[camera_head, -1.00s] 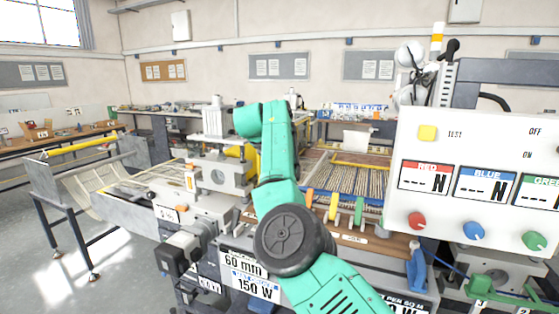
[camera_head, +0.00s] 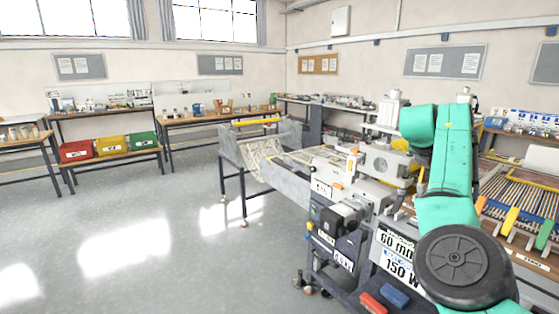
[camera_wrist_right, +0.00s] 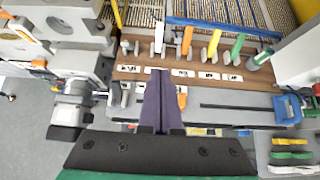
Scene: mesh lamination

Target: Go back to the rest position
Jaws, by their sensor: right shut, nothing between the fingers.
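My right gripper (camera_wrist_right: 158,103) shows in the right wrist view as two dark fingers lying together, shut with nothing between them. It hangs above the front of the laminating machine, close to the wooden strip (camera_wrist_right: 133,72) with coloured levers. In the head view my teal right arm rises at the right, in front of the machine, and the gripper itself is hidden. My left gripper is not in view.
The laminating machine (camera_head: 383,192) fills the right side, with a mesh feed frame (camera_head: 228,160) at its left end. Red (camera_head: 76,151), yellow (camera_head: 110,144) and green (camera_head: 142,140) bins stand on a far bench. The grey floor (camera_head: 130,235) at left is clear.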

